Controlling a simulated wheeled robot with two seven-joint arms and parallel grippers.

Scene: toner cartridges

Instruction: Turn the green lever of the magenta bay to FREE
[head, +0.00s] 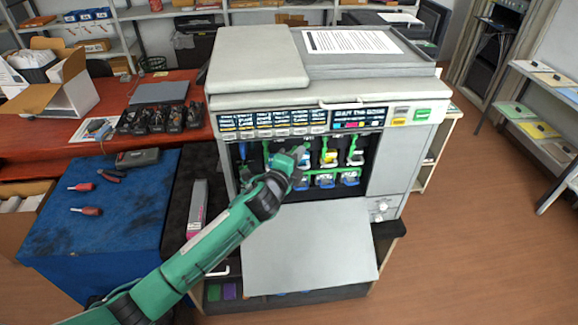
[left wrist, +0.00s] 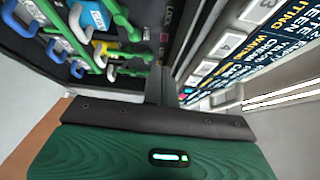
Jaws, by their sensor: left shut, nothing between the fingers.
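My left gripper (head: 300,157) is in front of the printer's open bay row and covers part of it. In the left wrist view its dark fingers (left wrist: 160,88) are shut with nothing between them. Several green levers (left wrist: 122,20) stand beside the bays in that view, to the left of the fingers. A small magenta mark (left wrist: 163,37) shows on the dark panel close to the word LOCK. I cannot tell which lever belongs to the magenta bay, how it is turned, or whether my fingers touch one. My right gripper is out of view.
The printer (head: 260,70) has its front flap (head: 310,245) folded down below the bays. A grey box with a magenta stripe (head: 197,207) stands left of the printer. A blue bench (head: 125,215) with tools is further left. Open floor (head: 480,240) lies to the right.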

